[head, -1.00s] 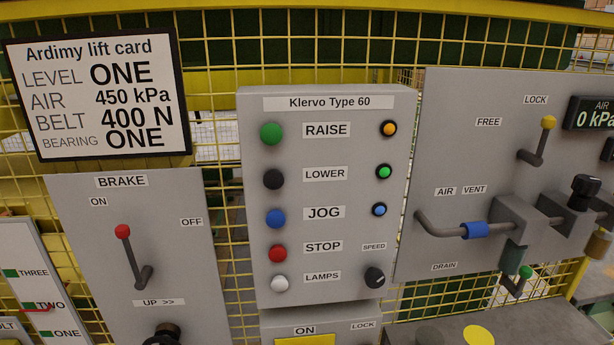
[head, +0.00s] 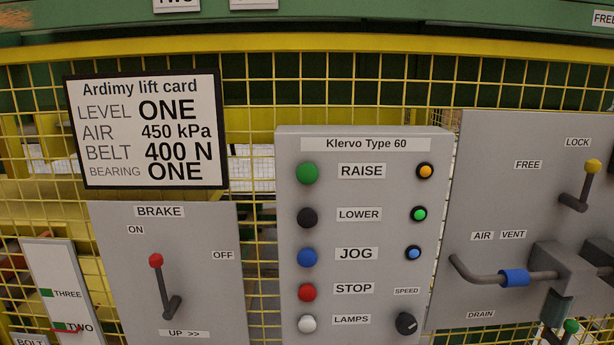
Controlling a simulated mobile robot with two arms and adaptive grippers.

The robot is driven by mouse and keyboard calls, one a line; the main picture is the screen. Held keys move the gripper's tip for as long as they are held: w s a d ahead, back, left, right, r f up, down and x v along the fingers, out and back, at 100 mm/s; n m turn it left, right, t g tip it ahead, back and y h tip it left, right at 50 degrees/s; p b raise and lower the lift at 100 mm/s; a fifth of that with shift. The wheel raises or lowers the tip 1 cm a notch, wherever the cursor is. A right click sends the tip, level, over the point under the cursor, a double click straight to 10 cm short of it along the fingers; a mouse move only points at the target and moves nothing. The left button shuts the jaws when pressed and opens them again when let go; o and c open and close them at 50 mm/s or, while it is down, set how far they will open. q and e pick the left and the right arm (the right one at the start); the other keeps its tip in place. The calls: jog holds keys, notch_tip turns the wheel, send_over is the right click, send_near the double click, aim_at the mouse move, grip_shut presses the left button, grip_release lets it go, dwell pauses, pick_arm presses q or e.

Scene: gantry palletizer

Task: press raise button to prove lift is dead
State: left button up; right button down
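The Klervo Type 60 control panel (head: 362,235) is a grey box in the middle of the head view. Its green RAISE button (head: 307,173) is at the top left, beside the RAISE label (head: 361,171). Across from it is an orange lamp (head: 425,171). Below RAISE are the black LOWER button (head: 307,217), blue JOG button (head: 307,257), red STOP button (head: 307,292) and white LAMPS button (head: 307,324). A green lamp (head: 419,214) and a blue lamp (head: 413,253) are on the right. Neither of my grippers is in view.
A BRAKE panel (head: 200,270) with a red-knobbed lever (head: 163,287) is at left, below the lift card (head: 147,129). An air panel (head: 500,200) with a blue-sleeved pipe (head: 514,277) and yellow-knobbed lever (head: 580,186) is at right. Yellow mesh fence (head: 330,85) stands behind.

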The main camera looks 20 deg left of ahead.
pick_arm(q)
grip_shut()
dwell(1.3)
